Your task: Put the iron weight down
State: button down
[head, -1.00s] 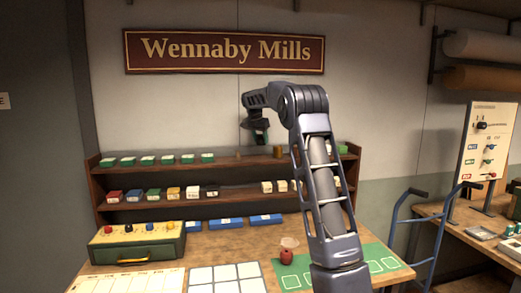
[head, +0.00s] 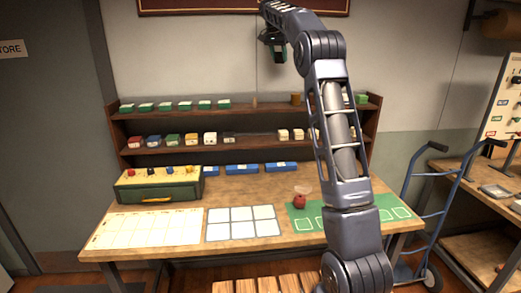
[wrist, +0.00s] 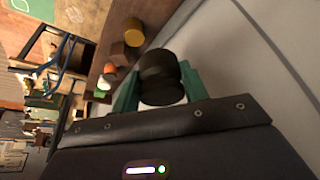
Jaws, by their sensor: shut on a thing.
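The iron weight (wrist: 160,78) is a dark, rounded black piece with a narrower neck, seen in the wrist view between green fingertips. My gripper (wrist: 158,92) is shut on it. In the head view my gripper (head: 273,48) is high in front of the wall, above the shelf unit (head: 240,110) and just under the sign. The weight is too small and dark to make out clearly there.
Small coloured boxes line both shelves. The wooden bench (head: 190,186) carries a green case (head: 160,190), blue trays (head: 242,169), a white grid sheet (head: 243,223), a green mat (head: 355,222) and a red apple-like object (head: 299,201). A blue hand truck (head: 425,210) stands at right.

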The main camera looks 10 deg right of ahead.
jog(key=shift+r, duration=2.3)
jog(key=s+a, duration=0.7)
jog(key=s, duration=0.5)
jog(key=s+a, duration=0.7)
jog(key=s, duration=0.5)
jog(key=shift+m, duration=0.3)
notch_tip(320, 180, down, 62)
jog(key=shift+w+r, duration=0.1)
jog(key=c, duration=1.1)
grip_release()
jog(key=shift+f, duration=0.2)
jog(key=o, duration=0.4)
jog(key=shift+c, duration=0.2)
